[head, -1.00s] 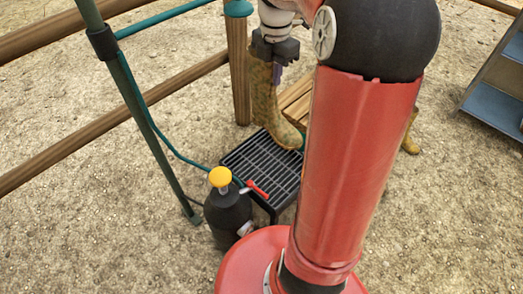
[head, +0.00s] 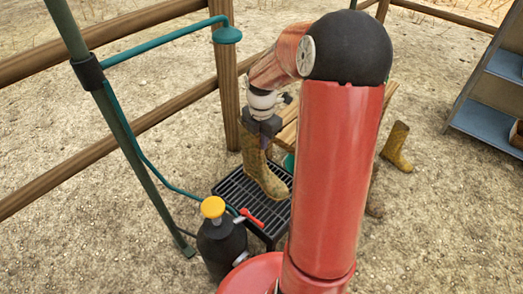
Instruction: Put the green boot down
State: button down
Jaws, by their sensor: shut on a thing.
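A yellowish-olive, mottled rubber boot (head: 256,165) is upright below my gripper (head: 262,128), toe toward the lower right. My gripper is shut on the top of its shaft. The boot's sole is over the back part of a black slatted grate (head: 232,200); I cannot tell if it touches. No plainly green boot shows. A similar yellowish boot (head: 397,146) stands on the ground to the right, beyond my red arm. My arm hides part of the grate's right side.
A black canister with a yellow knob (head: 213,207) and red lever stands at the grate's front left. A green pole (head: 120,120) with a hose, a wooden fence (head: 110,130) and a wooden bench (head: 287,133) are close by. A blue-grey shelf (head: 490,120) stands at right.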

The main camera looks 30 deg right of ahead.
notch_tip(320, 180, down, 4)
jog(key=shift+f, duration=0.1)
jog(key=c, duration=1.5)
grip_release()
jog(key=shift+b, duration=0.3)
